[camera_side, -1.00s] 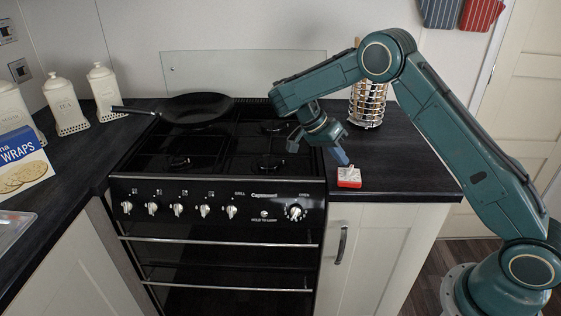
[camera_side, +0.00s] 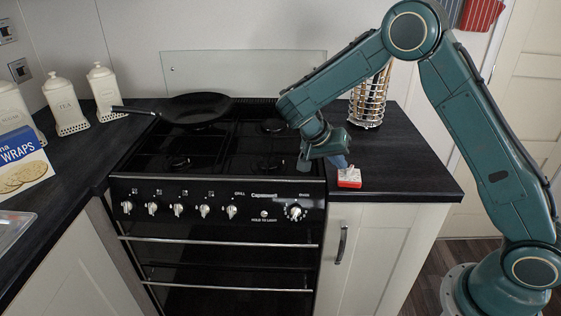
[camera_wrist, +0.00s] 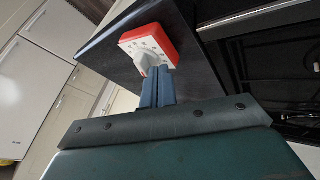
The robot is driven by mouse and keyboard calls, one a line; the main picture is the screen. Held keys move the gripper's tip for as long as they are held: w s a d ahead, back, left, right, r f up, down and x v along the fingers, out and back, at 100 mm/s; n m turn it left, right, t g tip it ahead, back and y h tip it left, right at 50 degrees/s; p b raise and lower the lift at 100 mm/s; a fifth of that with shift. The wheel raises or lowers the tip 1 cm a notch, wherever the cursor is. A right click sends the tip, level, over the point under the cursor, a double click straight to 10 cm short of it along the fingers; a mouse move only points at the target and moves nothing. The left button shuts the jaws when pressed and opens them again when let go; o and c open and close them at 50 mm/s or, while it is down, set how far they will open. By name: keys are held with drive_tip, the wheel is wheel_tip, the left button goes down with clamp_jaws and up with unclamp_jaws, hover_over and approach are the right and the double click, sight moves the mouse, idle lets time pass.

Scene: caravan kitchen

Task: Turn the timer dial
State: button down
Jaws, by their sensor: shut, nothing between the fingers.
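The timer is a small red block with a white face and a pale dial. In the side view the timer (camera_side: 349,181) sits on the dark worktop right of the cooker, near its front edge. In the wrist view the timer (camera_wrist: 150,45) shows its pale dial (camera_wrist: 146,62) just beyond my fingertips. My gripper (camera_side: 341,163) is shut and empty, just above and behind the timer. In the wrist view my gripper (camera_wrist: 158,72) has its fingers together at the dial's edge. I cannot tell whether they touch it.
The black cooker (camera_side: 220,188) with a frying pan (camera_side: 196,108) on it stands left of the timer. A wire rack of jars (camera_side: 368,102) stands behind on the worktop (camera_side: 420,180). The worktop right of the timer is clear.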

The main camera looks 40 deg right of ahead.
drive_tip(key=n, duration=0.1)
drive_tip(key=a+n+t, duration=0.1)
drive_tip(key=shift+w+n+t, duration=0.1)
drive_tip(key=shift+n+t, duration=0.2)
drive_tip(key=shift+w+a, duration=0.95)
drive_tip(key=shift+w+a+r, duration=0.35)
drive_tip(key=shift+a+r, duration=0.05)
drive_tip(key=shift+a, duration=0.15)
drive_tip(key=shift+w+a+r, duration=0.3)
drive_tip(key=shift+a+r, duration=0.05)
drive_tip(key=shift+a, duration=0.15)
drive_tip(key=s+v, duration=0.1)
drive_tip(key=v, duration=0.7)
drive_tip(key=shift+s+d+r+n+t+y, duration=0.85)
drive_tip(key=shift+s+d+r+n, duration=0.8)
drive_tip(key=shift+r, duration=1.95)
drive_tip(key=s+r+n+t+y, duration=0.1)
drive_tip(key=s+n+t+y, duration=0.1)
drive_tip(key=s, duration=0.8)
drive_tip(key=s+a+r+n+t+y, duration=0.1)
drive_tip(key=s+n, duration=0.3)
drive_tip(key=s, duration=0.7)
drive_tip(key=shift+r+t+y, duration=0.75)
